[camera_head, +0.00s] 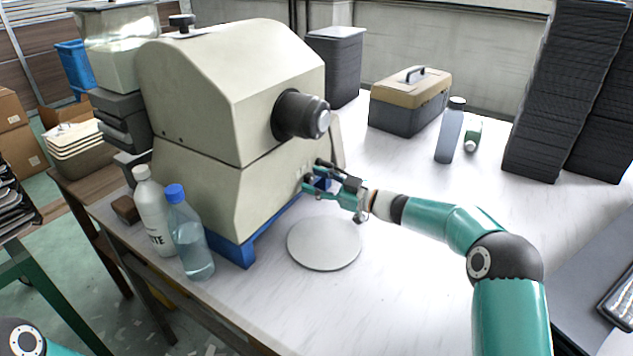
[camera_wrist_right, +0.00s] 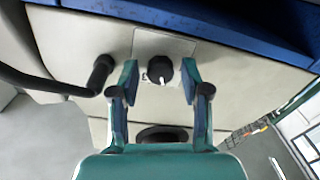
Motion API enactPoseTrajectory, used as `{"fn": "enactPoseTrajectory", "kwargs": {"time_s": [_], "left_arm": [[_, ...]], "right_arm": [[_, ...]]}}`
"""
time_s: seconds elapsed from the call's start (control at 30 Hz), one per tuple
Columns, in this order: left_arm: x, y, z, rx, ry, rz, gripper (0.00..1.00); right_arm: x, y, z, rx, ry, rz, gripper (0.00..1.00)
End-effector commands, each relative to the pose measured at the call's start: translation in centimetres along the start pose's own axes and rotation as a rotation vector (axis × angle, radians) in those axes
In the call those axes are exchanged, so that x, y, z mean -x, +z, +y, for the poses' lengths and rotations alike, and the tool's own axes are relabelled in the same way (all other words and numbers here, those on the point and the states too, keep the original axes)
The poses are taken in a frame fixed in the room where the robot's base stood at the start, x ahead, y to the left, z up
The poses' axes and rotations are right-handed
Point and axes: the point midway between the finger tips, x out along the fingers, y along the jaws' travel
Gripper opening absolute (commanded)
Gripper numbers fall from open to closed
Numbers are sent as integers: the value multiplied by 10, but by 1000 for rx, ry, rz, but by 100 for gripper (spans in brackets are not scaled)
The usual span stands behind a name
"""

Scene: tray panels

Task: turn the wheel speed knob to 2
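The wheel speed knob (camera_wrist_right: 159,70) is a small round black knob with a white pointer line on a pale plate, in the right wrist view. The pointer slants toward the lower right of that picture. Markings beside the knob are too small to read. The knob is on the beige machine (camera_head: 215,90), which has a blue base. My right gripper (camera_head: 314,177) is at the machine's lower front. In the right wrist view its open fingers (camera_wrist_right: 158,72) stand on either side of the knob, with visible gaps. In the head view the gripper hides the knob. My left gripper is out of view.
A dark round spindle (camera_head: 298,115) juts out above my right gripper. A white disc (camera_head: 325,243) lies below it on the table. Two bottles (camera_head: 190,232) (camera_head: 153,210) stand at the left. A black bent bar (camera_wrist_right: 55,85) is beside the knob. Open table lies right of the disc.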

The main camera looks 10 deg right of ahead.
Motion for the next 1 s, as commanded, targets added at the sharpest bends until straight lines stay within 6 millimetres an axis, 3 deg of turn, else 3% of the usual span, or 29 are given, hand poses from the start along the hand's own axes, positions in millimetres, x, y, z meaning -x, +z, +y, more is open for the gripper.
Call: {"fn": "enactPoseTrajectory", "kwargs": {"time_s": [0.03, 0.23, 0.73, 0.77, 0.9, 1.0], "left_arm": [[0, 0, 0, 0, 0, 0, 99], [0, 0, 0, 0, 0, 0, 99], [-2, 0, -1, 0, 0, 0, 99], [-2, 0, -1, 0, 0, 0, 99], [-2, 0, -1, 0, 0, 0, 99], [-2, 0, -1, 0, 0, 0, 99]], "right_arm": [[0, 0, 0, 0, 0, 0, 34], [0, 0, 0, 0, -1, 0, 0], [0, 0, 0, 81, -2, -3, 0], [0, 0, 0, 81, -2, -3, 33], [0, 0, 0, 80, -2, -3, 54], [0, 0, 0, 80, -2, -3, 54]]}}
